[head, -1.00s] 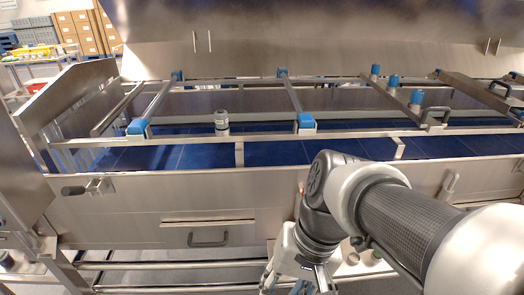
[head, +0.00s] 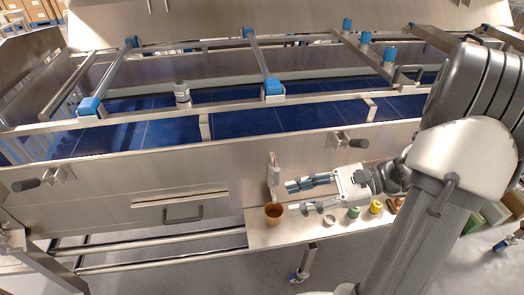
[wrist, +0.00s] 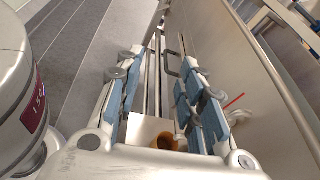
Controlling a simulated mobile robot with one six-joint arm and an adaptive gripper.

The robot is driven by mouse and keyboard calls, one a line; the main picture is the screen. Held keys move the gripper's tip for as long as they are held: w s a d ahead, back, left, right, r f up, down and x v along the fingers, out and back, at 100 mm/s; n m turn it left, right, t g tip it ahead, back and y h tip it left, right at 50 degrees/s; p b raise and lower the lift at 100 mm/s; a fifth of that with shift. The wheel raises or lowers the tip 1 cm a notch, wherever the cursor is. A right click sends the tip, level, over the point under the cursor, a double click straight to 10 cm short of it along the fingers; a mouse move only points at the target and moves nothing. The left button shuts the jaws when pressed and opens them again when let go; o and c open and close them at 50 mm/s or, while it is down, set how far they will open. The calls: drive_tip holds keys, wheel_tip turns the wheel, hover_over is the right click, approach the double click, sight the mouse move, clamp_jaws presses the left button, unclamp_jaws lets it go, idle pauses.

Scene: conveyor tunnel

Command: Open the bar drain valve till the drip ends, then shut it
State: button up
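A small upright metal fitting with a reddish tip (head: 273,172), which looks like the drain valve, stands out from the steel front panel. In the wrist view a thin red bar (wrist: 235,101) with a pale fitting shows right of the fingers. An orange-brown cup (head: 273,214) sits on the steel shelf below the fitting; it also shows between the finger bases in the wrist view (wrist: 166,143). My gripper (head: 293,198) is open and empty, its fingers pointing left, just right of the fitting and cup. I cannot make out a drip or the valve's setting.
The steel shelf (head: 262,238) also holds small green (head: 353,212) and yellow (head: 376,206) items near my gripper. Dark-knobbed latches (head: 28,184) and a drawer-like handle (head: 183,214) stick out of the panel. Blue conveyor (head: 230,120) lies behind.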

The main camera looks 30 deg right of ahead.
sight(277, 179)
drive_tip(key=s+d+f+m+t+h, duration=0.15)
drive_tip(key=d+f+m+t, duration=0.25)
drive_tip(key=d+m+t, duration=0.55)
drive_tip(key=w+a, duration=0.3)
drive_tip(key=w, duration=0.1)
drive_tip(key=w+a+n+g+b, duration=0.1)
drive_tip(key=w+a, duration=0.2)
drive_tip(key=w, duration=0.1)
drive_tip(key=w+a+n, duration=0.1)
drive_tip(key=w+a, duration=0.2)
drive_tip(key=w, duration=0.2)
drive_tip(key=shift+a+r+n+g+b, duration=0.15)
drive_tip(key=shift+r+n+g+b, duration=0.1)
drive_tip(key=shift+g+b, duration=0.1)
drive_tip(key=shift+c, duration=0.5)
clamp_jaws()
